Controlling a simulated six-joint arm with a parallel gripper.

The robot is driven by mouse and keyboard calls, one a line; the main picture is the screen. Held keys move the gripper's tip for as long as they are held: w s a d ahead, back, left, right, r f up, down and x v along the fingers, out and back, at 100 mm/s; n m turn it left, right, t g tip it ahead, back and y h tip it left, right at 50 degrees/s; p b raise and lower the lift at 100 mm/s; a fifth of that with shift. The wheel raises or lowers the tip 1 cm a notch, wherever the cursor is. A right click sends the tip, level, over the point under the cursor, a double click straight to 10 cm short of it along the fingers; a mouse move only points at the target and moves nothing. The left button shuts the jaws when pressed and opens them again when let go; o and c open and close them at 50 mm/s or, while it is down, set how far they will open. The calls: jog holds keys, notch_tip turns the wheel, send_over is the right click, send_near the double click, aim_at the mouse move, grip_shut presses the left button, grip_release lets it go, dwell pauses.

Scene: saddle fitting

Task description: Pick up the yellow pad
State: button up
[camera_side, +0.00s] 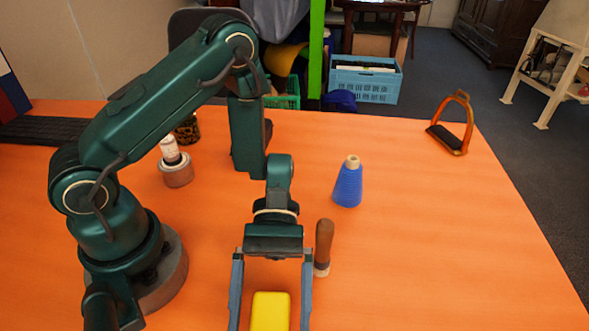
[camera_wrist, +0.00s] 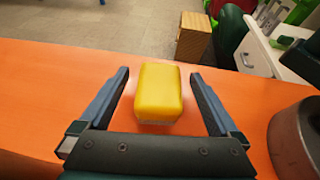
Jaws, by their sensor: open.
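The yellow pad (camera_side: 270,311) is a rounded yellow block at the bottom edge of the side view, where its lower part is cut off. In the wrist view the yellow pad (camera_wrist: 159,92) lies on the orange table, close to the table's far edge. My gripper (camera_side: 268,325) is open, with one finger on each side of the pad. In the wrist view the fingers of my gripper (camera_wrist: 160,78) stand apart from the pad, with a gap on both sides. Nothing is held.
A stirrup (camera_side: 453,126) stands at the table's far right corner. The table's right side is clear.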

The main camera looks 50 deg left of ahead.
jog(key=c, duration=1.4)
jog(key=shift+c, duration=0.3)
jog(key=shift+r, duration=0.1)
